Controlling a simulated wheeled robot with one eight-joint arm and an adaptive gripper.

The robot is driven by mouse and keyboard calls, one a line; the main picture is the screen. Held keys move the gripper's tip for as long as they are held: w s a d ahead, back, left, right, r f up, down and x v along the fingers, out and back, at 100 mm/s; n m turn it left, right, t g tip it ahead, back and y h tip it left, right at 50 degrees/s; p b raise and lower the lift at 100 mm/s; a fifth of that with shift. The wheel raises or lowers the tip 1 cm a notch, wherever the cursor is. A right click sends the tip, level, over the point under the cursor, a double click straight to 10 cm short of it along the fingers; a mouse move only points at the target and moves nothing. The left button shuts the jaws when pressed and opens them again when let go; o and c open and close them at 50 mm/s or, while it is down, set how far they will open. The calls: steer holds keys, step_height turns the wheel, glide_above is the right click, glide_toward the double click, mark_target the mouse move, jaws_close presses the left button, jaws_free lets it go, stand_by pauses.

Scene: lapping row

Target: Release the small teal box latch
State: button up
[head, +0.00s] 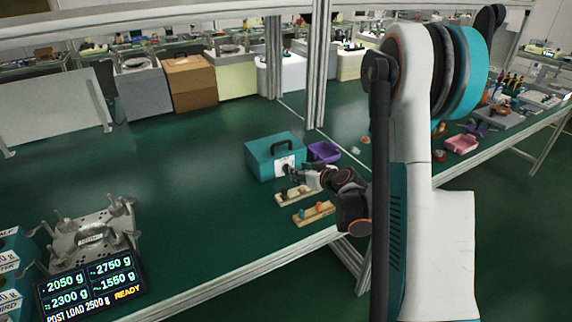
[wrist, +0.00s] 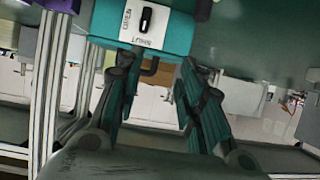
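The teal box (head: 262,162) stands on the green bench top with a dark carrying handle on its lid. A white label plate with a black latch shows on its front in the wrist view (wrist: 145,18), which looks upside down. The latch lies lengthwise on the plate, with lettering around it. My gripper (head: 302,176) is at the box's front. In the wrist view its two teal fingers (wrist: 156,68) are spread apart with nothing between them but background and the box handle. The fingertips overlap the box's edge there; I cannot tell whether they touch it.
A purple bin (head: 324,152) stands right beside the box. Two wooden boards with small parts lie in front, one (head: 293,194) near the box and one (head: 314,214) nearer the bench edge. A metal upright (head: 318,70) rises behind.

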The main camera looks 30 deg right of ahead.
mark_target(288, 166)
steer(key=shift+m+t+h, duration=0.3)
steer(key=shift+t+h, duration=0.1)
steer(key=d+b+x, duration=0.1)
steer(key=x, duration=0.4)
steer(key=d+f+b+x, duration=0.1)
steer(key=x, duration=0.3)
steer(key=b+x, duration=0.2)
steer(key=x, duration=0.3)
steer(key=shift+d+f, duration=0.4)
steer(key=shift+f, duration=0.05)
jaws_close()
